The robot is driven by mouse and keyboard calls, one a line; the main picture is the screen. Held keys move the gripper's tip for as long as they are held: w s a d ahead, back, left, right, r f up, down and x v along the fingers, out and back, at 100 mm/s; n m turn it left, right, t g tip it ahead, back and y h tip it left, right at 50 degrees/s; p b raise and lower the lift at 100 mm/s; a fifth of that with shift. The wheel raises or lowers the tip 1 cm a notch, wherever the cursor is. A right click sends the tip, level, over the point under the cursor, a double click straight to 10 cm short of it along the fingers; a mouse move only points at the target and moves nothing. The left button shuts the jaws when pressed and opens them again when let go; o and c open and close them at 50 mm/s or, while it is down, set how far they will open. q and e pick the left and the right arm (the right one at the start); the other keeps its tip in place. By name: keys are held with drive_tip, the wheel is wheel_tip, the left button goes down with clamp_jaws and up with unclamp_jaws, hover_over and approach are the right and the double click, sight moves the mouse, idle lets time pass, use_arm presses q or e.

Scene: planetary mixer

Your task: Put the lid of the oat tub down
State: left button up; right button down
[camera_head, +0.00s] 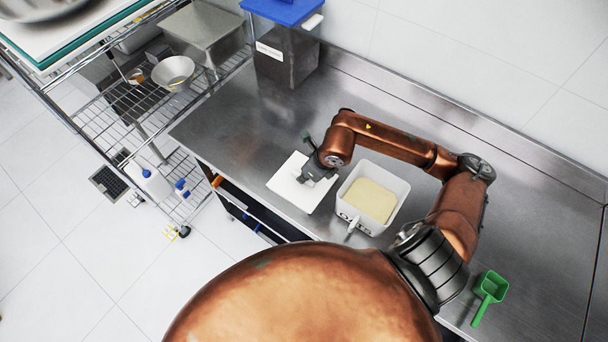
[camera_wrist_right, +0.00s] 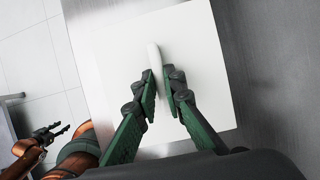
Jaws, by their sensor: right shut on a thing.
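The lid (camera_head: 312,200) is a flat white square with a raised white grip bar. It is left of the open tub, near the front edge of the steel counter. My right gripper (camera_head: 308,177) is above the lid; in the right wrist view its green-padded fingers (camera_wrist_right: 160,88) are shut on the lid's bar (camera_wrist_right: 153,58). I cannot tell whether the lid touches the counter. The white oat tub (camera_head: 346,211) stands open, with pale oats (camera_head: 371,199) inside. My left gripper (camera_wrist_right: 55,133) shows small at the left of the right wrist view, its fingers apart and empty.
A green scoop (camera_head: 489,294) lies at the counter's right. A dark bin with a blue lid (camera_head: 285,57) stands at the back left. A wire rack (camera_head: 117,112) with bowls is left of the counter (camera_head: 232,120). The counter behind the lid is clear.

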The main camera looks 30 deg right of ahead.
drive_tip(key=c, duration=2)
unclamp_jaws()
drive_tip(key=v, duration=1.2)
drive_tip(key=shift+r, duration=0.1)
